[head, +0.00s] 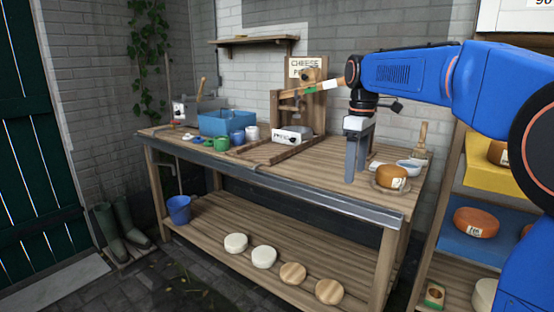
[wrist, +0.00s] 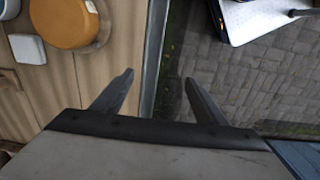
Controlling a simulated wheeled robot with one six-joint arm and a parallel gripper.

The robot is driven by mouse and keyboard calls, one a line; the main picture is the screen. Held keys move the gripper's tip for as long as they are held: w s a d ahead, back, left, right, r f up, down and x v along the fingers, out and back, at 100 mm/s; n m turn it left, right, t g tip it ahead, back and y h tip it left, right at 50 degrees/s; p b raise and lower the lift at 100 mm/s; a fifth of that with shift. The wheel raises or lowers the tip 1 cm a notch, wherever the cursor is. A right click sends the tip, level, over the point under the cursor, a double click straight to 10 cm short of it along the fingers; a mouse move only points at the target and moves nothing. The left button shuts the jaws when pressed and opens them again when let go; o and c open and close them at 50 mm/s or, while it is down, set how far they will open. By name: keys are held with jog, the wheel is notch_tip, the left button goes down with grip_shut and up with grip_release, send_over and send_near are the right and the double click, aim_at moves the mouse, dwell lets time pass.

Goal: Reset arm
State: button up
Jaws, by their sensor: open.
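My blue arm reaches in from the right in the head view, above the wooden workbench (head: 330,158). My gripper (head: 355,178) points down over the right part of the bench, and its two fingers stand apart with nothing between them. In the wrist view my gripper (wrist: 158,88) is also open and empty, above the bench's front edge, with paving below on the right. An orange cheese wheel (head: 391,177) with a white label sits on a round plate to the right of my gripper. It also shows at the top left of the wrist view (wrist: 63,22).
A shelf rack with a yellow tray (head: 487,171) and a blue tray (head: 465,243) with cheeses stands at the right. A wooden press (head: 305,105), a blue crate (head: 226,122) and small pots stand further left on the bench. Several cheeses lie on the lower shelf (head: 225,220).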

jog(key=s+d+f+m+t, duration=0.1)
jog(key=s+d+f+m, duration=0.15)
jog(key=s, duration=0.65)
jog(key=s+d+f+m+t, duration=0.1)
jog(key=s+d+f+m, duration=0.15)
jog(key=s, duration=0.75)
jog(key=s+d+f+m+t, duration=0.1)
jog(key=s+f+m, duration=0.4)
jog(key=s+f, duration=0.9)
jog(key=shift+s+d+f+m+t, duration=0.3)
jog(key=shift+s+m+t, duration=0.15)
jog(key=shift+t, duration=0.45)
